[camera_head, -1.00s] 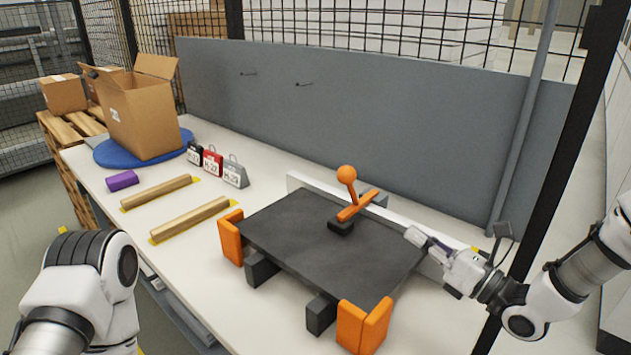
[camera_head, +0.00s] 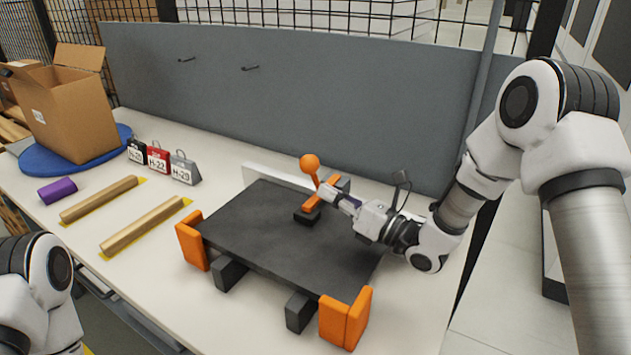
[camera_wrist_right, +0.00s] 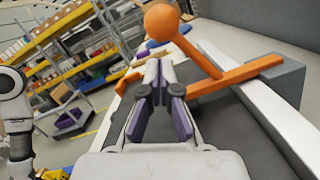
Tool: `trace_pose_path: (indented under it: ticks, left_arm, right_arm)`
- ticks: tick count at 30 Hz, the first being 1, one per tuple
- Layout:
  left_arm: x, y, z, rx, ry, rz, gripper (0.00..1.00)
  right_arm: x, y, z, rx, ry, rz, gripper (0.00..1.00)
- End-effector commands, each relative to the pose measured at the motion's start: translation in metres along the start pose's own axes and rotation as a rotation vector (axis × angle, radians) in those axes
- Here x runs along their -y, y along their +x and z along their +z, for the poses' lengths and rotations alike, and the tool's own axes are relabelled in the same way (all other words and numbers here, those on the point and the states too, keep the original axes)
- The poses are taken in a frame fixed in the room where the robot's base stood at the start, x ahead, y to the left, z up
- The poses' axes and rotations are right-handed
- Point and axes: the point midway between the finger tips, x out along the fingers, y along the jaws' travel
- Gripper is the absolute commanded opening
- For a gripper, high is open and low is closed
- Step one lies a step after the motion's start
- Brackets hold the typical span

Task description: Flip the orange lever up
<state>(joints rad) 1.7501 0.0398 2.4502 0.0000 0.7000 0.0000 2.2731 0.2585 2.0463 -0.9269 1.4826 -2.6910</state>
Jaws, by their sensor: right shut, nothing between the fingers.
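The orange lever (camera_head: 309,163) has a round ball knob on a stem, joined to an orange bar above a small black block (camera_head: 307,215) on the dark panel (camera_head: 262,224). The ball stands up above the bar in the head view. My right gripper (camera_head: 331,192) is shut and empty, with its fingertips close to the lever's stem and bar. In the right wrist view the lever (camera_wrist_right: 200,60) lies just beyond and right of the fingertips (camera_wrist_right: 160,68); I cannot tell whether they touch. My left gripper is out of view; only part of my left arm shows.
Orange corner blocks (camera_head: 193,240) and dark supports (camera_head: 299,312) edge the panel. A white rail (camera_head: 262,176) runs behind it. Wooden bars (camera_head: 145,226), a purple cylinder (camera_head: 57,190), labelled weights (camera_head: 184,168) and a cardboard box (camera_head: 75,110) stand left. A grey partition (camera_head: 300,110) closes the back.

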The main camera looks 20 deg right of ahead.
Motion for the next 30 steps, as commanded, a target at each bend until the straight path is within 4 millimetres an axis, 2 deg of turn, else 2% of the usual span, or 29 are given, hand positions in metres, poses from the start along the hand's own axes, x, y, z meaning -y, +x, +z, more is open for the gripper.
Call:
trace_pose_path:
  ticks: [3, 8, 20, 30]
  left_arm:
    - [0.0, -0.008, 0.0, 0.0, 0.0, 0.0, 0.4]
    - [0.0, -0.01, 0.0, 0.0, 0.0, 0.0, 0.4]
    - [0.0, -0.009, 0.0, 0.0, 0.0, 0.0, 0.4]
    - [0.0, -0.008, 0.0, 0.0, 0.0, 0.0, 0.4]
  right_arm:
    - [-0.002, 0.021, 0.001, -0.002, -0.003, 0.003, 0.0]
    - [-0.001, 0.035, 0.001, 0.001, -0.001, 0.001, 0.0]
    - [0.0, 0.036, 0.001, 0.002, 0.002, 0.0, 0.0]
    - [0.001, 0.038, 0.011, 0.003, 0.066, -0.012, 0.0]
